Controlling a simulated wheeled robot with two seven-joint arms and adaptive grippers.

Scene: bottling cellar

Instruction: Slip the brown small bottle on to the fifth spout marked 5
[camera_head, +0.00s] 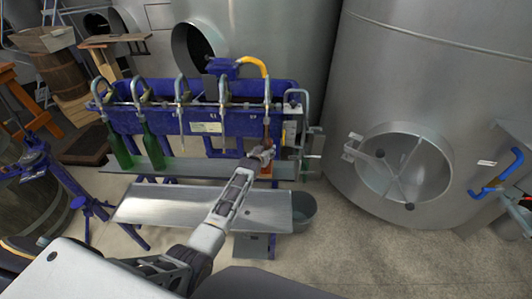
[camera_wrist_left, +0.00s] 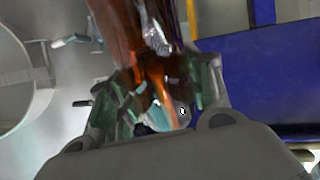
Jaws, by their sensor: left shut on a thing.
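My left gripper (camera_head: 263,153) is at the right part of the blue bottle filler (camera_head: 205,127). It is shut on the brown small bottle (camera_head: 266,171), which is mostly hidden by the gripper in the head view. In the left wrist view the bottle (camera_wrist_left: 118,35) is between the gripper's fingers (camera_wrist_left: 158,100), with a bright metal piece at it. The fifth spout (camera_head: 267,92) from the left comes down right above the gripper. I cannot tell whether its tube is inside the bottle or beside it. Its number is too small to read. My right gripper is out of view.
Green bottles (camera_head: 119,148) (camera_head: 153,147) stand under the first two spouts. A metal shelf (camera_head: 190,168) runs below the spouts, with a sloping steel tray (camera_head: 205,205) in front. A bucket (camera_head: 304,212) stands right of the tray. A large steel tank (camera_head: 430,80) fills the right.

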